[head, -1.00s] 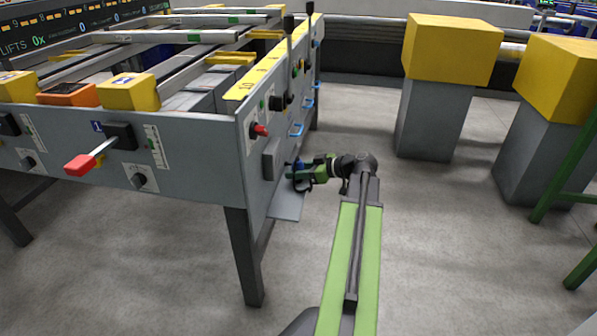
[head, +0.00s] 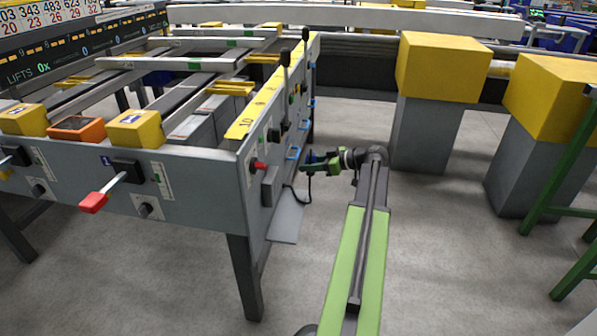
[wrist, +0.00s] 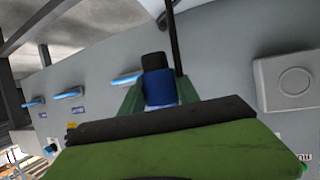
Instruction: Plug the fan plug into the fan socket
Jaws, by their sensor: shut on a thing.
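My gripper (head: 328,162) is shut on the blue plug (wrist: 159,88), which has a dark end and points toward the grey side panel of the table. In the head view the plug (head: 314,158) is small, beside the panel and apparently clear of it. A black cable (head: 298,200) hangs from the plug toward a grey box (head: 270,187) on the panel. Several blue fittings (wrist: 68,92) with small labels line the panel; one (wrist: 126,78) lies just left of the plug. I cannot tell which is the fan socket. The wrist view's lower part is blocked by my gripper.
A grey box with a round face (wrist: 292,82) sits at the right in the wrist view. A flat grey plate (head: 286,222) juts out low from the table. Yellow-topped grey pillars (head: 437,90) stand to the right, with open floor between.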

